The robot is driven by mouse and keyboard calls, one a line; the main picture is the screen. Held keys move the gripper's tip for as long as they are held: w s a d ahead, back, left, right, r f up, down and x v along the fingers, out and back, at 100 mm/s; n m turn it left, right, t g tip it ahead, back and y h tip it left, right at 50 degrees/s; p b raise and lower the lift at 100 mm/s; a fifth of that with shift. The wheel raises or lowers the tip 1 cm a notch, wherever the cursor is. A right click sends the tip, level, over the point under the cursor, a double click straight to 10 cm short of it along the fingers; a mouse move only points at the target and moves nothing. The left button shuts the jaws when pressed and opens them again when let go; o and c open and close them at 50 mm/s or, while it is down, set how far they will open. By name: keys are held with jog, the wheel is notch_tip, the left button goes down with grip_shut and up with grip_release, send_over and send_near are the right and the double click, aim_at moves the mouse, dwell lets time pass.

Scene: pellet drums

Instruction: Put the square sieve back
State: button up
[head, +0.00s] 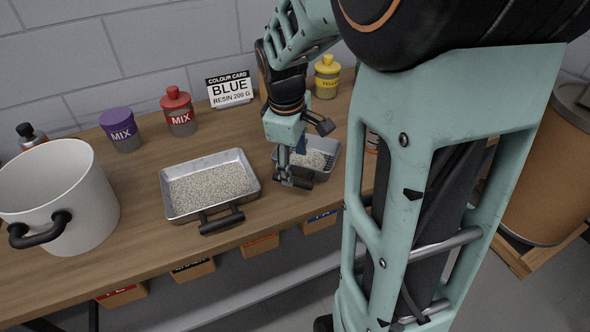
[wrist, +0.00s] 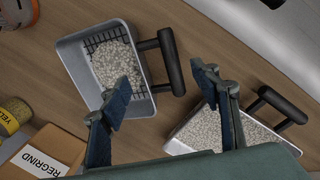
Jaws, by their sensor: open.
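The square sieve (head: 333,160) is a grey square pan with a dark wire mesh and a dark bar handle (head: 293,182). It stands on the bench right of the metal tray and holds pale pellets on part of its mesh. In the wrist view the sieve (wrist: 140,107) is at the upper left, its handle (wrist: 172,62) pointing right. My gripper (head: 292,162) is open and empty just above the handle. In the wrist view the handle shows between and beyond the fingertips of my gripper (wrist: 163,80); I cannot tell whether they touch it.
A metal tray (head: 165,190) of pellets with a black handle stands left of the sieve. A white pot (head: 85,200) is at far left. Two MIX jars (head: 122,130), a BLUE card (head: 229,88) and a yellow jar (head: 327,77) line the back. A REGRIND box (wrist: 45,155) is near the sieve.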

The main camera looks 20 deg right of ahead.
jog(key=d+v, duration=0.1)
jog(key=v, duration=0.5)
jog(key=shift+a+r, duration=0.4)
jog(key=shift+a, duration=0.15)
